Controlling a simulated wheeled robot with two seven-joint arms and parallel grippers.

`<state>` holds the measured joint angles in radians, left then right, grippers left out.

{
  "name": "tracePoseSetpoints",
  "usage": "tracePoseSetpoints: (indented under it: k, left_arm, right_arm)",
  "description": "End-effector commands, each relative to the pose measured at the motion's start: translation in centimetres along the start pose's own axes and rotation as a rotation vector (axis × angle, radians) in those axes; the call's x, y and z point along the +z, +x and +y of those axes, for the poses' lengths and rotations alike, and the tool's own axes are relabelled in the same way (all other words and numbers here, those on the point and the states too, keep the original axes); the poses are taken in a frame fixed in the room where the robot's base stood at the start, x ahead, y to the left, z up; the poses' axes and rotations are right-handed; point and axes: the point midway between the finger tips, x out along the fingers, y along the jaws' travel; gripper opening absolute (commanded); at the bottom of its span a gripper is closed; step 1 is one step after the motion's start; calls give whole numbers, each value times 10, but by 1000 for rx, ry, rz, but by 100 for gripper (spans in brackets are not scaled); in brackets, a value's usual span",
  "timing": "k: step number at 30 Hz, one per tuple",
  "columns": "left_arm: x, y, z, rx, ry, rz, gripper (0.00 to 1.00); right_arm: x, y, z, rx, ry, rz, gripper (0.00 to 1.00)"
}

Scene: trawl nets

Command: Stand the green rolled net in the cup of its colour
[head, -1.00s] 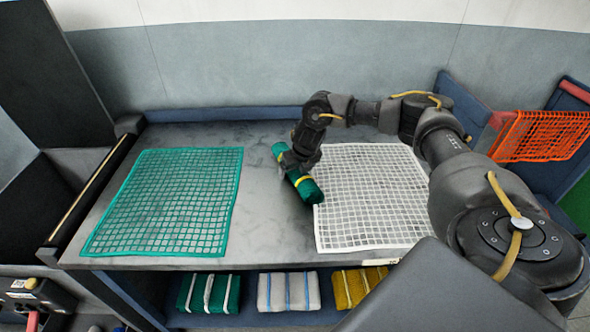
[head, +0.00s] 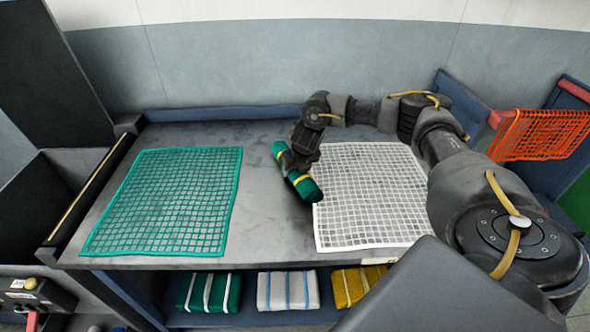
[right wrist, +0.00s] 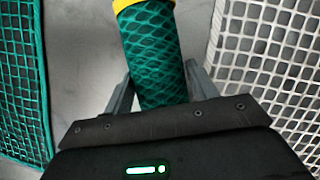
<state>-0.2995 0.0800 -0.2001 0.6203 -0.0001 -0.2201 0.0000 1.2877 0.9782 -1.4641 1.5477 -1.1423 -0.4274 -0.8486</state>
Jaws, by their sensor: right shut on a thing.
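The green rolled net (head: 308,190) has yellow bands and is in my right gripper (head: 292,168), over the middle of the table beside the white net's left edge. In the right wrist view the roll (right wrist: 150,50) runs between the two fingers of the right gripper (right wrist: 158,85), which are shut on it. In the head view the roll lies at a slant, its near end toward the table's front. I cannot tell whether it touches the table. No cup shows in these frames. My left gripper is not in view.
A flat green net (head: 165,200) lies on the left of the table (head: 262,225), and a flat white net (head: 372,195) on the right. Folded green (head: 209,293), white (head: 288,291) and yellow (head: 360,287) nets sit on the shelf below. An orange net (head: 543,135) hangs at the right.

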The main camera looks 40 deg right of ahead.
Motion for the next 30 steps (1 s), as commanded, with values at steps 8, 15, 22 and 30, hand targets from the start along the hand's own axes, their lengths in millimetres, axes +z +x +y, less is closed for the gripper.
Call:
tracePoseSetpoints:
  k: [8, 15, 22, 30]
  left_arm:
    - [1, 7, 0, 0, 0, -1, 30]
    - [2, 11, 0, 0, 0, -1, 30]
    - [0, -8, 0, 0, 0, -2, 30]
    - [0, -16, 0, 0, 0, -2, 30]
  right_arm:
    - [8, -16, 1, 2, -1, -6, 13]
    - [10, -62, 20, 6, -7, -7, 13]
    - [-2, -116, 53, 3, -11, -7, 13]
    - [-27, -146, 88, 1, -7, -5, 13]
